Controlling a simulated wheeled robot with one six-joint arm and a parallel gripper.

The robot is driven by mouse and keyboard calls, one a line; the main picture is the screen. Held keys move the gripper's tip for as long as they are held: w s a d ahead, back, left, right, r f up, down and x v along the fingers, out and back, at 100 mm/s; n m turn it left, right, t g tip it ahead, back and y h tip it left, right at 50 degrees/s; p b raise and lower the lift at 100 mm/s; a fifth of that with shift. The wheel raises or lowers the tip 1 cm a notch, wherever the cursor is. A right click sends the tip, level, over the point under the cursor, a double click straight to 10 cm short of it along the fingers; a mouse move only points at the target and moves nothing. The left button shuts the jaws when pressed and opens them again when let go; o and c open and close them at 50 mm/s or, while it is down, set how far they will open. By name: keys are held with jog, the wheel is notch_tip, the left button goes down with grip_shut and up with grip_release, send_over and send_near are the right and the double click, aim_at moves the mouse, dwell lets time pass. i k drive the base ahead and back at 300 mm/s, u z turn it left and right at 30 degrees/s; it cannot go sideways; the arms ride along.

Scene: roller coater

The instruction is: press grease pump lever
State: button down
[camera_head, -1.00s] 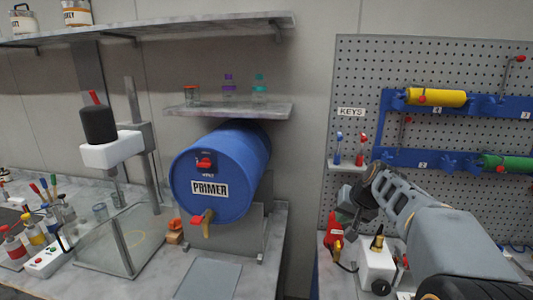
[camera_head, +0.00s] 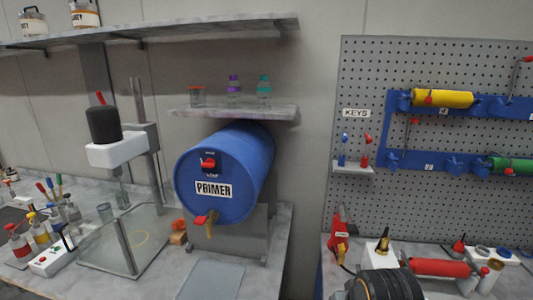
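No part is clearly marked as the grease pump, and I cannot tell its lever for sure. A red upright device with a small label (camera_head: 340,243) stands at the left end of the right bench. Beside it is a white box with a dark and brass tip (camera_head: 379,254). A red cylinder (camera_head: 440,267) lies on the same bench to the right. A dark ribbed part of my arm shows at the bottom edge and covers part of that bench. My gripper's fingers do not show.
A blue PRIMER drum (camera_head: 222,172) lies on a stand on the left bench, under a small shelf (camera_head: 232,112) of bottles. A pegboard (camera_head: 460,70) holds a blue rack (camera_head: 395,130) with yellow and green rollers. A gap separates the two benches.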

aim_at(351, 229)
jog(key=k, duration=1.35)
jog(key=u, duration=0.6)
jog(key=i, duration=1.25)
jog(key=z, duration=0.7)
jog(key=i, duration=0.35)
jog(key=z, duration=0.25)
